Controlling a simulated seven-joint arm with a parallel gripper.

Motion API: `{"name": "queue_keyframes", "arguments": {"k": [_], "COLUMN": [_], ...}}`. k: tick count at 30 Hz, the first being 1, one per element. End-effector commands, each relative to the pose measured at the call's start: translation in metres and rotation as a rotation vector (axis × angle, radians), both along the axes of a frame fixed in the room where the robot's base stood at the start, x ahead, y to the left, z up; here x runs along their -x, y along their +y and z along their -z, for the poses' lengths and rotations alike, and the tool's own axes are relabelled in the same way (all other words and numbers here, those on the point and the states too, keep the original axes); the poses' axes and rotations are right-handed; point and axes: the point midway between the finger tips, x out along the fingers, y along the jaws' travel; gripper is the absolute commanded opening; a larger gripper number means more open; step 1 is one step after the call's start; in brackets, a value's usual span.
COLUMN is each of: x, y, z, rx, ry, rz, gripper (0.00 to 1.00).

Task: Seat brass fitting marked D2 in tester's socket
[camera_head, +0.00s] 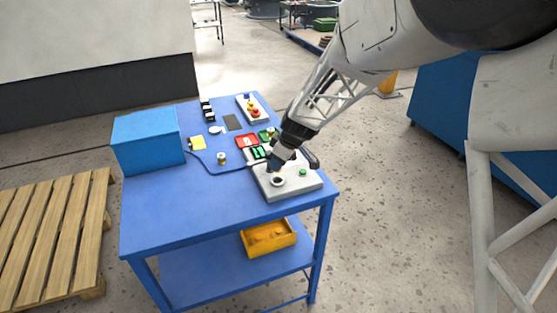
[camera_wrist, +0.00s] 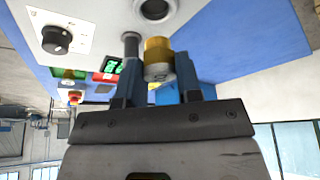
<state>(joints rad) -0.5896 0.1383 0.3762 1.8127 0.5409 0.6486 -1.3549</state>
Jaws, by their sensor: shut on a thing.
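My gripper (camera_wrist: 158,68) is shut on a brass fitting (camera_wrist: 158,58) with a gold band and a greyer end, held between its two fingers. No D2 mark can be read on it. In the head view my gripper (camera_head: 273,166) is above the tester (camera_head: 297,187), a light grey box at the table's front right corner. The tester's socket (camera_head: 278,181), a dark round hole with a pale rim, is just in front of the gripper. In the wrist view the socket (camera_wrist: 155,8) is at the top edge, apart from the fitting. The held fitting cannot be made out in the head view.
Another small brass piece (camera_head: 221,157) stands on the blue table (camera_head: 180,210). A blue box (camera_head: 147,140) is at its left. Red (camera_head: 246,141) and green (camera_head: 267,134) trays and a panel with a red button (camera_head: 255,112) lie behind the tester. The table's front left is clear.

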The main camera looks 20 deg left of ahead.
Motion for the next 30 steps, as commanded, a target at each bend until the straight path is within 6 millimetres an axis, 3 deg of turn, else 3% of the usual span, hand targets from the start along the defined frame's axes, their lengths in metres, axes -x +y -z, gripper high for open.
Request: {"name": "queue_keyframes", "arguments": {"k": [15, 30], "x": [0.000, 0.000], "y": [0.000, 0.000], "z": [0.026, 0.030], "rx": [0.000, 0.000], "ry": [0.000, 0.000], "rz": [0.000, 0.000], "gripper": [0.06, 0.06]}}
